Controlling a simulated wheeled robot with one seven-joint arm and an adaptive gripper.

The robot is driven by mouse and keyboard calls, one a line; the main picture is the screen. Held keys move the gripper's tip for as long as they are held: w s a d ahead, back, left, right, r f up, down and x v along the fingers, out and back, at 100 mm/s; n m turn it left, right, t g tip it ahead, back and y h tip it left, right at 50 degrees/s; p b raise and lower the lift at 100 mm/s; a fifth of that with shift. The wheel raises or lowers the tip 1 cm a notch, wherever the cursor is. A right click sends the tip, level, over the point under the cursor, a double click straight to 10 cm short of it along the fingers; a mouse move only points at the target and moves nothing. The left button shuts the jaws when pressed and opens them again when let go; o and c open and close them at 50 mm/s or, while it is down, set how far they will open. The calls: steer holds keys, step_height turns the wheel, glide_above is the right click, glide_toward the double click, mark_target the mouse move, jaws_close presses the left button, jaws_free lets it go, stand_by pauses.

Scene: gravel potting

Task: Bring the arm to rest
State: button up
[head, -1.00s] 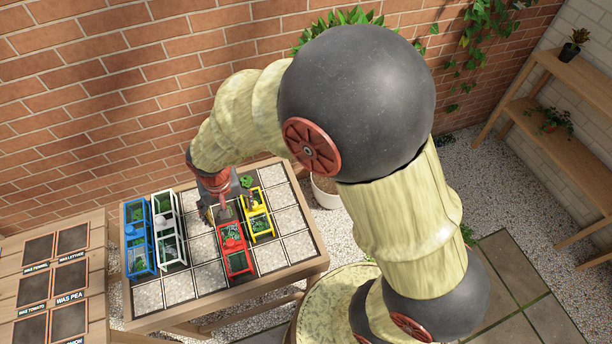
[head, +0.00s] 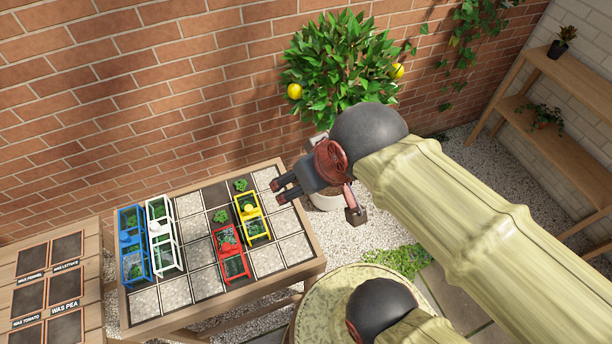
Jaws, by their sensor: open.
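My gripper (head: 282,191) is open and empty in the head view. It is held in the air over the right back edge of the tiled table (head: 232,300), its fingers pointing left. My arm reaches in from the lower right. On the table stand a blue frame (head: 132,245), a white frame (head: 161,236), a red frame (head: 230,252) and a yellow frame (head: 252,217), each with green plants inside. My gripper is apart from all of them.
A potted lemon tree (head: 340,62) stands behind my gripper, close to my arm. A wooden table with labelled dark panels (head: 88,275) is at the left. Wooden shelves (head: 548,85) stand at the right. A brick wall (head: 130,80) closes the back.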

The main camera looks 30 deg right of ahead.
step_height(320, 180, down, 8)
steer(key=b, duration=0.7)
steer(key=shift+r, duration=0.2)
